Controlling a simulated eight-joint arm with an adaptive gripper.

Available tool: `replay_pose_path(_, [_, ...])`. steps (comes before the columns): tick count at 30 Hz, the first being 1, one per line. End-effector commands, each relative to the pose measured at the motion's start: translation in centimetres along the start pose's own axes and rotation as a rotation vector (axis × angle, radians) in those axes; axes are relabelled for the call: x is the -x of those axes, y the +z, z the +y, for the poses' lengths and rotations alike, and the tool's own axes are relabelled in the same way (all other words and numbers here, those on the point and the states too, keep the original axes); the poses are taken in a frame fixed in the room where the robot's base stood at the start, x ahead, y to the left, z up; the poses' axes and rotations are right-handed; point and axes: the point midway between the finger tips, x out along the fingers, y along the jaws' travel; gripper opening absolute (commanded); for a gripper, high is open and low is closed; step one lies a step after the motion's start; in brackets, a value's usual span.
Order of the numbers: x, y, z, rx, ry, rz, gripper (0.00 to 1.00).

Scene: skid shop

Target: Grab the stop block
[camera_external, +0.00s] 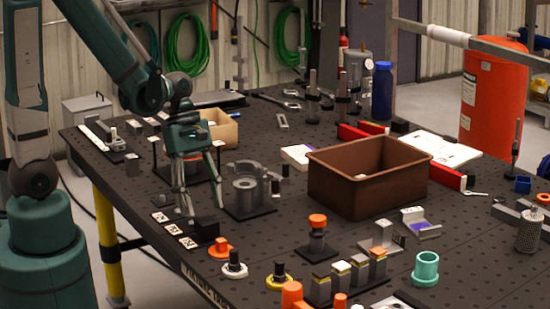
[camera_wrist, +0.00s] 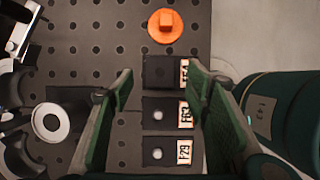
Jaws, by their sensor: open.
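A small black block (camera_external: 206,229), which looks like the stop block, sits at the near end of a row of labelled plates along the table's left edge. In the wrist view the dark block (camera_wrist: 160,70) covers the far plate, with a label at its right side. My gripper (camera_external: 204,208) is open and points down over the row. In the wrist view its two green fingers (camera_wrist: 160,78) stand on either side of the row, with the block near the tips, apart from them. Nothing is held.
An orange knob (camera_external: 220,248) lies just beyond the block; it also shows in the wrist view (camera_wrist: 166,28). A grey cylindrical fixture (camera_external: 246,193) stands right of my gripper. A brown bin (camera_external: 340,190) and several small parts occupy the table beyond.

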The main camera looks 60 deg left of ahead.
Motion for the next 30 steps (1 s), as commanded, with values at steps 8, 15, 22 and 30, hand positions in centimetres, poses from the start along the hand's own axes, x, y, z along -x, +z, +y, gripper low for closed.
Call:
replay_pose_path(8, [-1.7, 0.0, 0.0, -0.001, 0.0, 0.0, 0.48])
replay_pose_path(15, [-3.8, 0.1, 0.0, -0.001, 0.0, 0.0, 0.48])
replay_pose_path(22, [-5.0, 0.1, 0.0, 0.0, 0.0, 0.0, 0.48])
replay_pose_path(30, [-5.1, 0.1, 0.0, 0.0, 0.0, 0.0, 0.48])
